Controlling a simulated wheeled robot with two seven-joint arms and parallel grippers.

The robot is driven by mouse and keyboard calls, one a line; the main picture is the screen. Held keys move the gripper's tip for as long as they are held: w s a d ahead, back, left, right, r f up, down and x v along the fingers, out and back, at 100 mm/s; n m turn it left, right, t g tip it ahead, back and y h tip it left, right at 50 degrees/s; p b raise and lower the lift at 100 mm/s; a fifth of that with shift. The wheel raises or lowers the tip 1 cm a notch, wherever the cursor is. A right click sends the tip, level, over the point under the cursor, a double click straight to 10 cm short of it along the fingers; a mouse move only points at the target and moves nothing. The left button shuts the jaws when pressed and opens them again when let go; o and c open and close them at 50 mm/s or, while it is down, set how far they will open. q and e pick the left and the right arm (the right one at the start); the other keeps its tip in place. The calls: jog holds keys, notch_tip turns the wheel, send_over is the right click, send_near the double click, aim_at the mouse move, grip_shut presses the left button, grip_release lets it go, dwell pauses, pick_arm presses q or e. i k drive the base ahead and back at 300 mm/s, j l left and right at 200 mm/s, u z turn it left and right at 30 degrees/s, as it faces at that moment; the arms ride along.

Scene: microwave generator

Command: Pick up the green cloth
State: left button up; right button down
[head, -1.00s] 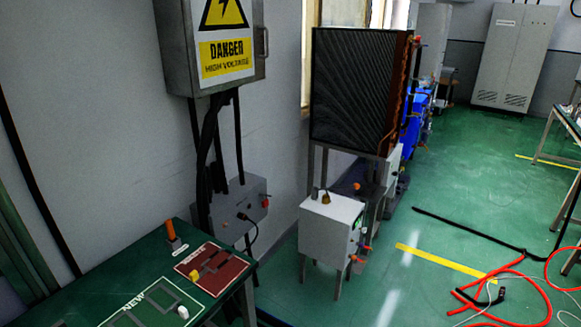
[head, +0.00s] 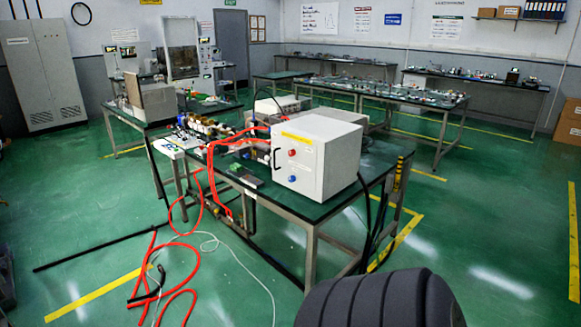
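I see no green cloth in the head view. Neither of my grippers is in view. A dark ribbed part, which looks like one of my arm links, shows at the bottom edge right of centre and hides some floor.
A green-topped table (head: 292,213) holds a white box (head: 316,155) and equipment. Red hoses (head: 172,262), a white cable and a black bar (head: 95,248) lie on the floor. More tables stand behind, with a grey cabinet (head: 43,75) at far left. Floor at right (head: 500,230) is clear.

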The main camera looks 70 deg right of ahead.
aim_at(236, 167)
jog(key=z, duration=1.8)
jog(key=i+j, duration=0.6)
jog(key=i+j+z, duration=0.1)
jog(key=i+j, duration=0.5)
jog(key=i, duration=0.25)
